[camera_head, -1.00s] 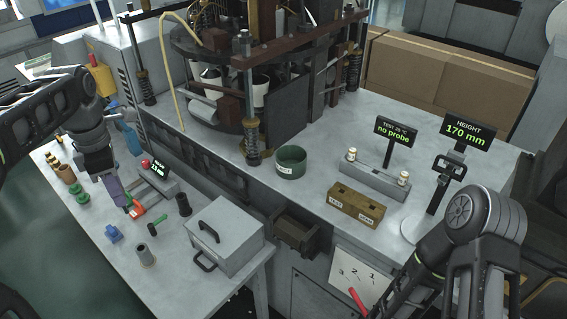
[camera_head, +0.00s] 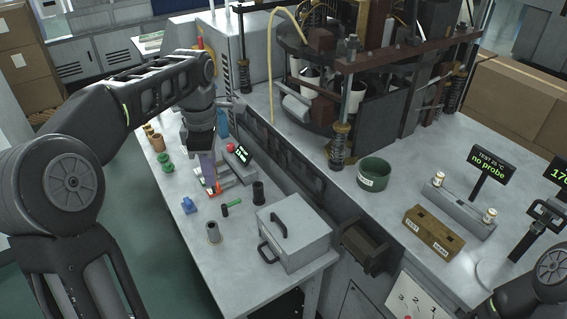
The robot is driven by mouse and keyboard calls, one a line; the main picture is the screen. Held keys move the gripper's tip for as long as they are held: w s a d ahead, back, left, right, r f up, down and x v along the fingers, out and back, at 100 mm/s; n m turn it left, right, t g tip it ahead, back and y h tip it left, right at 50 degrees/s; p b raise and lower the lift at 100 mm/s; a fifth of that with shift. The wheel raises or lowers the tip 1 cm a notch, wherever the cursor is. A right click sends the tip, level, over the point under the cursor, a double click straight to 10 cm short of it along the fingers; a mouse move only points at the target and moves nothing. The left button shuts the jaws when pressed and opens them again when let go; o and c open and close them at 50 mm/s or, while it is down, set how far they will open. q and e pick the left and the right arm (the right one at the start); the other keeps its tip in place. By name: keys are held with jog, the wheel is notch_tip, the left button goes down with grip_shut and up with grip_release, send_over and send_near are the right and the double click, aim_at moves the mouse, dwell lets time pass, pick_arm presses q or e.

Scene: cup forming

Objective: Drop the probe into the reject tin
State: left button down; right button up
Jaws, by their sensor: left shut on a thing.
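My left gripper (camera_head: 208,178) points down over the side table and is shut at a small orange-red thing (camera_head: 213,189), which seems to be the probe. Its outline is small and partly hidden by the fingers, and I cannot tell whether it is clear of the table. A round dark green tin with a white label, apparently the reject tin (camera_head: 374,174), stands open on the grey bench, to the right of the gripper and well apart from it.
A grey lidded box (camera_head: 293,238) stands on the side table. A green-and-black piece (camera_head: 232,208), a blue piece (camera_head: 189,205) and dark cylinders lie or stand near the gripper. A wooden block (camera_head: 433,231) and a "no probe" display (camera_head: 488,166) are on the bench. The press machine rises behind the tin.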

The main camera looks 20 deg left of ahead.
pick_arm(q)
jog(key=w+d+f+m+b, duration=0.1)
jog(key=w+d+f+m, duration=0.1)
jog(key=d+f+m, duration=0.5)
jog(key=w+d+f+m+b, duration=0.1)
jog(key=d+f+m, duration=0.6)
jog(key=m, duration=0.8)
jog(key=shift+w+d+f, duration=0.15)
jog(key=shift+w+d, duration=0.2)
jog(key=shift+d, duration=0.7)
pick_arm(e)
jog(key=shift+d+x, duration=0.2)
jog(key=shift+x, duration=0.7)
jog(key=shift+f, duration=0.1)
